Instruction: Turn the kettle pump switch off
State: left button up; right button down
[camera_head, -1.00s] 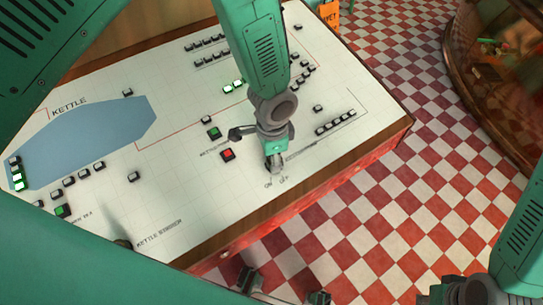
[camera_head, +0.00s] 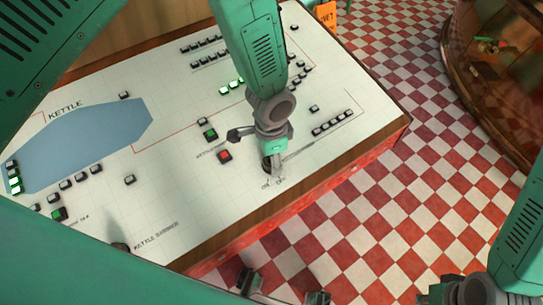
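The kettle pump switch (camera_head: 267,165) shows as a small dark patch near the panel's front edge, just above the printed ON and OFF labels. It is mostly hidden, so its lever position cannot be told. My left gripper (camera_head: 273,163) hangs from above right over the switch, its tip end overlapping it. A dark finger part sticks out to its left. I cannot tell whether it touches or grips the switch. My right arm (camera_head: 520,235) shows at the lower right; its gripper's fingers cannot be made out clearly.
The white control panel (camera_head: 180,205) carries a blue kettle diagram (camera_head: 85,145) and several buttons. A red button (camera_head: 225,156) and a green button (camera_head: 210,134) lie close left of my gripper. A rounded copper-brown structure (camera_head: 500,75) stands upper right. Checkered floor (camera_head: 400,200) lies right.

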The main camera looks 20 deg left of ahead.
pick_arm(q)
notch_tip(320, 180, up, 12)
jog(key=shift+f, duration=0.1)
dwell(0.4)
dwell(0.4)
